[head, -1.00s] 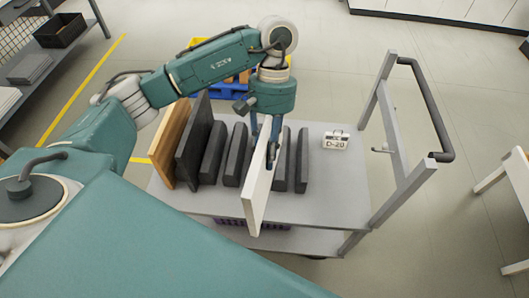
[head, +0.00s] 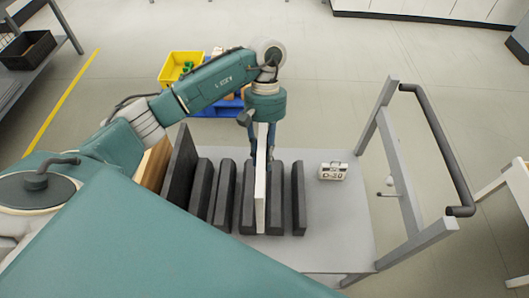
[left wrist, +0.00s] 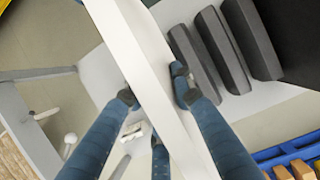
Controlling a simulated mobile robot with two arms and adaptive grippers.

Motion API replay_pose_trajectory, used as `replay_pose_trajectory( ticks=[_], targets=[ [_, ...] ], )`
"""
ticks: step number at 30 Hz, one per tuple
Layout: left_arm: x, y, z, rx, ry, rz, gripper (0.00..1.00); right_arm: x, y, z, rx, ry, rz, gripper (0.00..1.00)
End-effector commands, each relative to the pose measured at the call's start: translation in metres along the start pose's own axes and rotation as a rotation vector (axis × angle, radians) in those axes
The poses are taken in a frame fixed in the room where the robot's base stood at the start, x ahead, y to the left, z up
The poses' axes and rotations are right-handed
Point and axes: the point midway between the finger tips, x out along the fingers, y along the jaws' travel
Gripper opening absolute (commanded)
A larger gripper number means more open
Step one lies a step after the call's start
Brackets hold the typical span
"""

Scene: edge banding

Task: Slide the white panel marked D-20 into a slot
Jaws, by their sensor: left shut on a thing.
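The white panel (head: 260,185) stands upright between two dark bars on the grey cart top (head: 345,225). It runs nearly parallel to them; I cannot tell how deep it sits. No marking shows on it. My left gripper (head: 261,156) is shut on its far, upper part, with fingers on both sides. In the left wrist view the panel (left wrist: 135,50) passes between the fingers of the left gripper (left wrist: 155,93). The dark bars (head: 224,190) form a row of narrow slots. My right gripper is not in view.
A tall dark panel (head: 181,165) and a wooden panel (head: 153,165) stand left of the bars. The cart's handle (head: 437,150) rises at the right. A yellow bin (head: 182,68) sits behind on the floor side. The cart top around the sign is clear.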

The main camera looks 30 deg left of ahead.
Motion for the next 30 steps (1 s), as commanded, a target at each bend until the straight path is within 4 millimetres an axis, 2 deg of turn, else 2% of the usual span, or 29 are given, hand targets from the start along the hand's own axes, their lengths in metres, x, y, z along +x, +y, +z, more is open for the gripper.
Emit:
replay_pose_trajectory(
  ticks=[6, 30],
  targets=[
    [0.017, 0.001, -0.007, 0.002, 0.000, 0.004, 0.00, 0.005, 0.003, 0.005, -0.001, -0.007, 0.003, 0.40],
    [0.080, 0.002, -0.033, 0.002, 0.000, 0.004, 0.00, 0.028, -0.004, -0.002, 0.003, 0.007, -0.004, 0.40]
  ],
)
